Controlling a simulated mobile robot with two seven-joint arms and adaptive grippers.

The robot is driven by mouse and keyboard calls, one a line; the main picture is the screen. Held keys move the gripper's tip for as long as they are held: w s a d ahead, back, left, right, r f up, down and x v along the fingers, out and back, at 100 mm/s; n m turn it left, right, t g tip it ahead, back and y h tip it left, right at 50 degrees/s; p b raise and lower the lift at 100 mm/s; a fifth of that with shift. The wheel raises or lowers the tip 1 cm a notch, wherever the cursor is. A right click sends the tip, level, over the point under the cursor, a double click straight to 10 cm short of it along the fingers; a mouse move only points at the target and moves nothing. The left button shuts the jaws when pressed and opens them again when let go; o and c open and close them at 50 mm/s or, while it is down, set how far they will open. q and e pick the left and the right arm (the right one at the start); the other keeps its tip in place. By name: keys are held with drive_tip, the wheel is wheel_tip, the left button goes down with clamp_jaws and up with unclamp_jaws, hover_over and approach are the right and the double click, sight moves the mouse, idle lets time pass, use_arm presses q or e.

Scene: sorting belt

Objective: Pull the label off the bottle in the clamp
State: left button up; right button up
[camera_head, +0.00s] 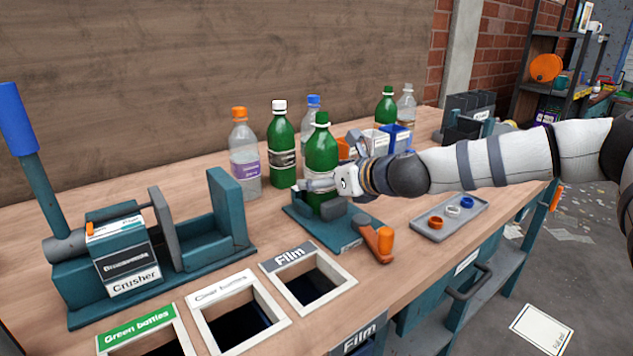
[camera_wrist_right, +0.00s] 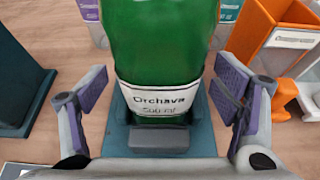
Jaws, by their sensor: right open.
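In the right wrist view the bottle (camera_wrist_right: 158,35) carries a white label (camera_wrist_right: 158,100) reading "Orchava". A grey clamp pad (camera_wrist_right: 158,138) sits below the label. My left gripper is not seen.
The crusher (camera_head: 130,270) with its blue lever stands at the left. Framed openings, including Film (camera_head: 343,288) and Clear bottles (camera_head: 200,310), lie in front. Several bottles, such as the orange-capped one (camera_head: 244,160), stand behind. A grey tray (camera_head: 450,226) with loose caps lies right.

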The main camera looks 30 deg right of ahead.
sight(321, 161)
drive_tip(key=shift+w+a, duration=0.1)
drive_tip(key=shift+w, duration=0.6)
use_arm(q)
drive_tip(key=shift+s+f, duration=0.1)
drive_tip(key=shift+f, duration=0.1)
use_arm(e)
drive_tip(key=shift+c, duration=0.6)
drive_tip(key=c, duration=1.1)
drive_tip(key=shift+o, duration=1)
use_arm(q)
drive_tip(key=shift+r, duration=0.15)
use_arm(e)
drive_tip(key=shift+r, duration=0.2)
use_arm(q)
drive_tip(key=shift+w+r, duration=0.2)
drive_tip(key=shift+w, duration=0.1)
use_arm(e)
drive_tip(key=shift+r, duration=0.35)
use_arm(q)
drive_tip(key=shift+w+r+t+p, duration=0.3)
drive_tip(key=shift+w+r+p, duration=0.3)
drive_tip(key=shift+p, duration=0.15)
use_arm(e)
drive_tip(key=shift+r, duration=1.05)
